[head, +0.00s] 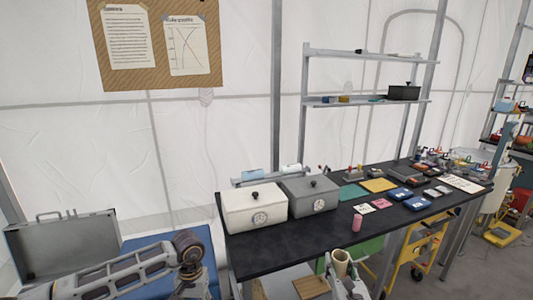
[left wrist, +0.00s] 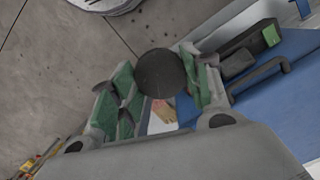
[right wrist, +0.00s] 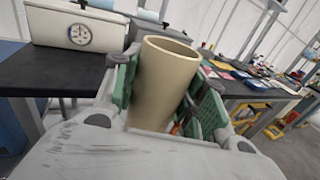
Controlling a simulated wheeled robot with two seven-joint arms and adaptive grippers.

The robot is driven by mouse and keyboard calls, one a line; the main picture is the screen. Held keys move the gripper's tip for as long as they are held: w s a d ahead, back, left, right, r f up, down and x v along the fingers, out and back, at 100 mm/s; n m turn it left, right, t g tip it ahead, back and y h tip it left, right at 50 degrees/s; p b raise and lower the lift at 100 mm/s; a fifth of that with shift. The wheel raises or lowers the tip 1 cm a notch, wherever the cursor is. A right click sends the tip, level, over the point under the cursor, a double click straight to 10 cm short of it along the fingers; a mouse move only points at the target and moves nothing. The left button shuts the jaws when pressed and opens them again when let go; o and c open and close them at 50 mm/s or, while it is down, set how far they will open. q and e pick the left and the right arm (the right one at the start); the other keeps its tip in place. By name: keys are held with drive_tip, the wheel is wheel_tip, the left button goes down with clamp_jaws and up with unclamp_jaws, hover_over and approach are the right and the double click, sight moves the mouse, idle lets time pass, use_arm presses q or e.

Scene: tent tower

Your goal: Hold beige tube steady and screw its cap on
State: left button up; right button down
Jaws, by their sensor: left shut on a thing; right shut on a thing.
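The beige tube (head: 341,262) is at the bottom of the head view, its open, uncapped mouth facing up. It also shows large in the right wrist view (right wrist: 160,85), slightly tilted. My right gripper (right wrist: 165,95) is shut on the tube, with green pads on both sides of it. In the left wrist view, a dark grey round cap (left wrist: 160,73) sits between the green pads of my left gripper (left wrist: 158,85), which is shut on it. The cap and tube are apart. In the head view the left gripper's fingers cannot be made out.
An open grey case (head: 60,245) is at the left. A yellow cart (head: 415,248) is under the table at right.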

sight(339, 279)
use_arm(q)
drive_tip(key=shift+a+f, duration=0.1)
drive_tip(key=shift+a, duration=0.45)
use_arm(e)
drive_tip(key=s+f, duration=0.2)
drive_tip(key=f, duration=0.1)
drive_tip(key=shift+f, duration=0.15)
use_arm(q)
drive_tip(key=shift+s, duration=0.1)
use_arm(e)
drive_tip(key=shift+s+f, duration=0.45)
drive_tip(key=shift+f, duration=0.25)
drive_tip(key=shift+a+r, duration=0.1)
drive_tip(key=shift+a, duration=0.05)
drive_tip(key=s+a+r+n+g+y, duration=0.1)
drive_tip(key=a+n+y, duration=0.3)
drive_tip(key=a, duration=0.4)
drive_tip(key=s+a+r+n+g+y, duration=0.2)
drive_tip(key=a+r+n+g+y, duration=0.1)
drive_tip(key=a+y, duration=0.4)
drive_tip(key=shift+s+a+r+n+y, duration=0.15)
drive_tip(key=shift+a+r+n+y, duration=0.15)
drive_tip(key=shift+a+r+n, duration=0.15)
idle(0.5)
use_arm(q)
drive_tip(key=shift+d, duration=0.1)
